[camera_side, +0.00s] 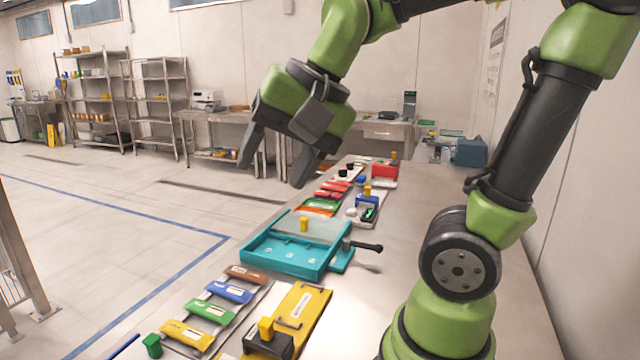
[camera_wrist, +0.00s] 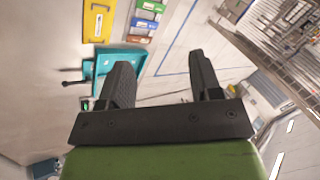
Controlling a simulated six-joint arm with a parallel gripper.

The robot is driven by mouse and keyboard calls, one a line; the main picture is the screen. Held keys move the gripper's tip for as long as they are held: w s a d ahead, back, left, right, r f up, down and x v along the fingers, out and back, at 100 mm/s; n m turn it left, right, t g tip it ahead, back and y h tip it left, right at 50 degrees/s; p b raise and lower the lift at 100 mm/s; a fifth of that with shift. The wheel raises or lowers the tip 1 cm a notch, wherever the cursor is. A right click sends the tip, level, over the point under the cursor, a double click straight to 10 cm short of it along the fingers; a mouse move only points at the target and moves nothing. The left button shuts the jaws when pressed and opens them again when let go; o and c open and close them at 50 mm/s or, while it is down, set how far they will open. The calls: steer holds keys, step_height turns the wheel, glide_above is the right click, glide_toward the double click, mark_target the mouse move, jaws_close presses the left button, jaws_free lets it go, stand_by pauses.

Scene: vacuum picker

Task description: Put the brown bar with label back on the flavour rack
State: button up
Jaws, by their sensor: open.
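The brown bar with a pale label (camera_side: 246,274) lies at the far end of a row of bars, beside the teal tray. It also shows in the wrist view (camera_wrist: 137,39). The row holds a blue bar (camera_side: 229,292), a green bar (camera_side: 209,311) and a yellow bar (camera_side: 187,334) on a flat grey rack (camera_side: 237,313). I cannot tell whether the brown bar is fully seated on it. My gripper (camera_side: 272,175) is open and empty, high above the bench beyond the teal tray. Its two fingers (camera_wrist: 160,65) are wide apart in the wrist view.
The teal tray (camera_side: 285,262) with a clear top, a yellow knob and a black handle stands mid-bench. A yellow plate (camera_side: 305,312) with handles lies at the near right. Red, green and orange packets (camera_side: 325,201) lie farther back. The air around my gripper is clear.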

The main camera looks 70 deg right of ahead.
steer(key=s+a+f+n+t, duration=0.1)
steer(key=s+a+n, duration=0.1)
steer(key=s+n, duration=0.4)
steer(key=shift+s+f+n+y, duration=0.15)
steer(key=shift+f+n+y, duration=0.15)
steer(key=shift+n+y, duration=0.1)
stand_by(0.7)
